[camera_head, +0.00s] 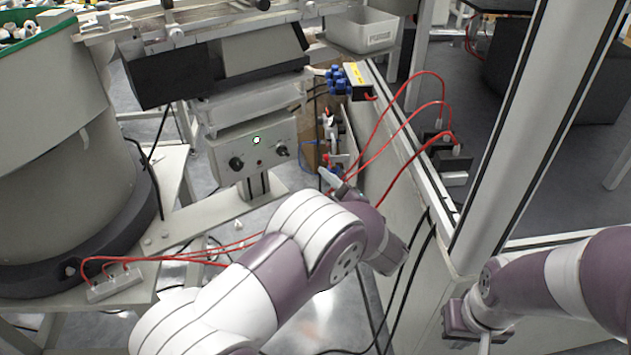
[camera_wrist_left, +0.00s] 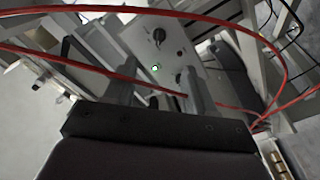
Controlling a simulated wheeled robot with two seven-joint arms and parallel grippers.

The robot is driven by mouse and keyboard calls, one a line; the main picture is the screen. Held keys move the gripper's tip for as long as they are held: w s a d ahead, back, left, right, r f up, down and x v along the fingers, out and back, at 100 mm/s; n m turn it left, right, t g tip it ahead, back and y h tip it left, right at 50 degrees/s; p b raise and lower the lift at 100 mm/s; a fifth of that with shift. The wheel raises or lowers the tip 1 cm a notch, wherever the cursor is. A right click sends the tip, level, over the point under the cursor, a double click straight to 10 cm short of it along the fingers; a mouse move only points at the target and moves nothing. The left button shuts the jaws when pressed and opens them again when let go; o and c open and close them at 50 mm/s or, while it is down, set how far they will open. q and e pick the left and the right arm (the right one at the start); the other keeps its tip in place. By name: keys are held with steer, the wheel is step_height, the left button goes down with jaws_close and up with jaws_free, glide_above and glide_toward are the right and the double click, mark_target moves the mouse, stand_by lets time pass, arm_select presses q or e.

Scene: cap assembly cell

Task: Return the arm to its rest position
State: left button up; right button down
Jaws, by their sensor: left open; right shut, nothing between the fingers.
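My left arm (camera_head: 300,240) reaches in from the bottom left, with its wrist bent near the machine bench. My left gripper (camera_head: 337,181) is small and partly hidden at the arm's far end, beside red hoses. In the left wrist view its two dark fingers (camera_wrist_left: 163,82) stand apart with nothing held between them. My right arm (camera_head: 560,285) comes in from the right edge. My right gripper (camera_head: 484,342) points down at the lower right, shut and empty, its tips near the bottom edge of the picture.
A control box (camera_head: 256,150) with knobs and a lit green button faces the left gripper. Red hoses (camera_head: 402,125) loop close to the left gripper and cross the wrist view (camera_wrist_left: 275,60). A grey bowl feeder (camera_head: 70,170) stands left. A frame post (camera_head: 535,120) rises behind the right arm.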

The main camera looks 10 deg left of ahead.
arm_select(q)
steer(key=s+d+f+m+g+h, duration=0.35)
steer(key=d+f+m+h, duration=0.55)
steer(key=f+m+h, duration=0.3)
steer(key=s+a+r+m+g, duration=0.2)
steer(key=s+a+m+g, duration=0.4)
steer(key=s, duration=0.5)
steer(key=s+a+r+m+g, duration=0.1)
steer(key=s+a+r+g, duration=0.15)
steer(key=s+a, duration=0.8)
step_height(320, 180, up, 31)
steer(key=a+p, duration=0.1)
steer(key=p, duration=2.8)
steer(key=shift+s+n+h+p, duration=0.3)
steer(key=shift+s+n+p, duration=0.05)
steer(key=shift+s+n, duration=0.05)
